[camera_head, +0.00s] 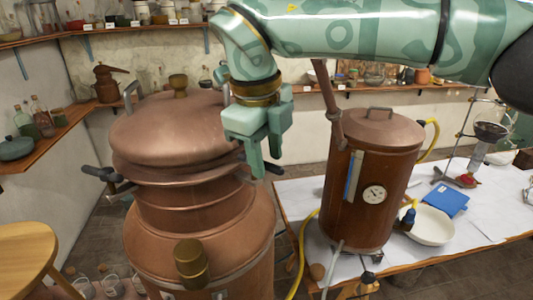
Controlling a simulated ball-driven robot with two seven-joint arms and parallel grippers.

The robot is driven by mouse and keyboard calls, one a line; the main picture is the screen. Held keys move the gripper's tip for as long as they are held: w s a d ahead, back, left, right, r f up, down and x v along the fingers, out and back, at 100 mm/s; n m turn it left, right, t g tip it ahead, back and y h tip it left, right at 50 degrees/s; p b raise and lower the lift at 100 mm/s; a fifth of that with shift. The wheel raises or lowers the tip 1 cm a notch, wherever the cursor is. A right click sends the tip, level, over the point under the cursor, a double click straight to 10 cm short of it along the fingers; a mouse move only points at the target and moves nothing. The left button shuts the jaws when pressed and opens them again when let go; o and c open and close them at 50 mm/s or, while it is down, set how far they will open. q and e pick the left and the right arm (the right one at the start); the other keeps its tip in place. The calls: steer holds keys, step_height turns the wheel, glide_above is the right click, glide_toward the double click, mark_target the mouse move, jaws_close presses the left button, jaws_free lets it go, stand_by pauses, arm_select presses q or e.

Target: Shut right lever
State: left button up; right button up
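A large copper still (200,235) with a domed lid (170,125) stands left of centre. A dark-handled left lever (100,173) sticks out from the left of the neck below the lid. On the right side of the neck, only a dark tip (273,168) shows, apparently the right lever; the rest is hidden behind my gripper. My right gripper (262,158), pale green, points down at the lid's right edge, by that tip. I cannot tell if it touches the lever, or how far its fingers are apart. My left gripper is out of view.
A copper boiler (365,185) with a dial stands to the right on a white-covered table (300,205). Wall shelves hold jars. A wooden stool (28,250) is at lower left.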

step_height(320, 180, up, 16)
steer(key=s+a+p, duration=0.2)
steer(key=shift+s, duration=0.35)
steer(key=shift+d+f, duration=0.1)
